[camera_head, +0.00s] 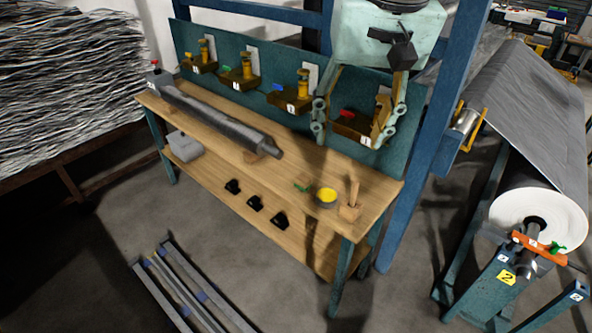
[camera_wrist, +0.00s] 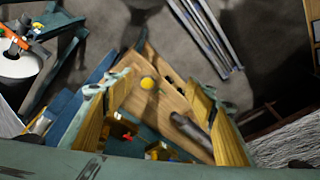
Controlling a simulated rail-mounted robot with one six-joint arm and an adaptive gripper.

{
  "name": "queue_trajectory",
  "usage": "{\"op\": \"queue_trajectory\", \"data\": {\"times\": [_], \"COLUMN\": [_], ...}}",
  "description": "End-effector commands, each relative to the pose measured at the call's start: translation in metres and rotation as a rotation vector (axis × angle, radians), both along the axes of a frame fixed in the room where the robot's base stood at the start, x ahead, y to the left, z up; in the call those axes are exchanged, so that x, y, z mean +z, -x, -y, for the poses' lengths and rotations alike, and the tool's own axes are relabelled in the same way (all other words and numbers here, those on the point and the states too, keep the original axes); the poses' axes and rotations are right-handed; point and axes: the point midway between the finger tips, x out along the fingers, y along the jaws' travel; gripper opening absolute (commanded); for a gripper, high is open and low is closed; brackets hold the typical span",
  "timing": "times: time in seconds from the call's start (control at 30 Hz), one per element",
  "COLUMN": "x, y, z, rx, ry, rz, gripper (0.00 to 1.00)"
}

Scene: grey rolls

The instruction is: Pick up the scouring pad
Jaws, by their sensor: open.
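A small green piece, likely the scouring pad (camera_head: 301,187), lies on the wooden workbench (camera_head: 228,150) near its right end, just left of a dark round pot with yellow contents (camera_head: 326,196). It is too small to make out its texture. In the wrist view the yellow contents (camera_wrist: 148,82) show between the fingers, but the green piece is hard to make out beside them. My gripper (camera_head: 353,132) hangs above the back right of the bench, in front of the teal back panel. Its fingers are wide apart and empty, also in the wrist view (camera_wrist: 163,118).
A wooden block with an upright peg (camera_head: 350,211) stands right of the pot. A long grey roller (camera_head: 218,120) lies along the bench's left part. Numbered valve-like fittings (camera_head: 290,99) line the back panel (camera_head: 232,62). A blue post (camera_head: 432,130) rises at the right.

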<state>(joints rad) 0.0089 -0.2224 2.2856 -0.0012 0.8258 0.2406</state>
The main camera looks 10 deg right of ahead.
Motion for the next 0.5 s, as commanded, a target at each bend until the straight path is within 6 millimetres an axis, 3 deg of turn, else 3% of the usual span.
{"op": "queue_trajectory", "data": {"times": [0.5], "x": [-0.017], "y": [-0.087], "z": [0.003], "rx": [-0.115], "ry": [-0.027], "rz": [-0.045], "gripper": [0.51]}}
